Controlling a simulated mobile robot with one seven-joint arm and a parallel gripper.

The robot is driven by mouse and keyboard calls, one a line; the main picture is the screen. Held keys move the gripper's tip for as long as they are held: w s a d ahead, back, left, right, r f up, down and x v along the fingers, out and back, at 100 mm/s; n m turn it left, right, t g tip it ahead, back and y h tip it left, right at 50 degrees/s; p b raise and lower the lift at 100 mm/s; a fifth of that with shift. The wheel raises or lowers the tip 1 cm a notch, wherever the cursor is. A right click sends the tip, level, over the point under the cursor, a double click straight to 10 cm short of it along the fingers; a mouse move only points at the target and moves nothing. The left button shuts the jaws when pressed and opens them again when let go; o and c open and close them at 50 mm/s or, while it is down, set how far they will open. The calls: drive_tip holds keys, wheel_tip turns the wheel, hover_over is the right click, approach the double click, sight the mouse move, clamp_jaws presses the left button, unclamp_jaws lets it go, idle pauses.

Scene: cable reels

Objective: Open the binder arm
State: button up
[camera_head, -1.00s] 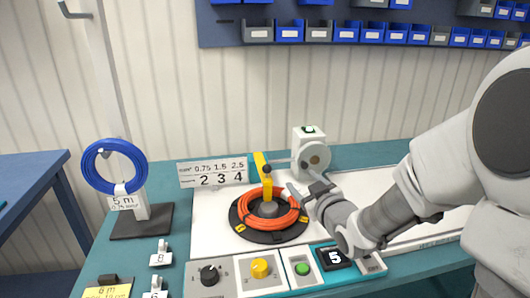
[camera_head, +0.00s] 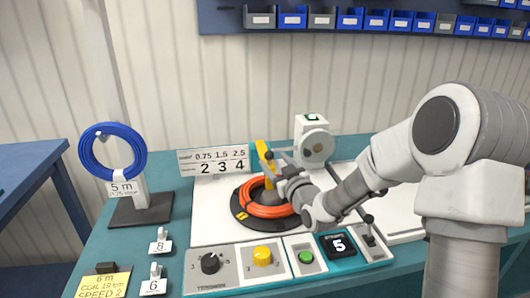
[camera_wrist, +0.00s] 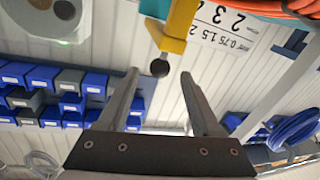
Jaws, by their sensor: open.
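The yellow binder arm (camera_head: 263,158) stands upright at the reel, partly hidden behind my gripper in the head view. In the wrist view the yellow arm (camera_wrist: 177,30) ends in a black ball knob (camera_wrist: 159,68). My gripper (camera_head: 276,158) is open, and in the wrist view its two fingers (camera_wrist: 160,75) stand on either side of the knob, near their tips. I cannot tell whether a finger touches the knob. The orange cable coil (camera_head: 262,207) lies on the black round reel plate (camera_head: 240,213).
A control panel with a black dial (camera_head: 211,263), yellow knob (camera_head: 262,255) and green button (camera_head: 306,256) lies in front. A white machine with a round disc (camera_head: 317,146) stands behind right. A blue coil (camera_head: 84,152) hangs on a stand at left.

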sight(265, 160)
drive_tip(key=x, duration=0.7)
drive_tip(key=shift+w+a, duration=0.1)
drive_tip(key=shift+w, duration=0.2)
drive_tip(key=shift+c, duration=0.3)
clamp_jaws()
idle(0.8)
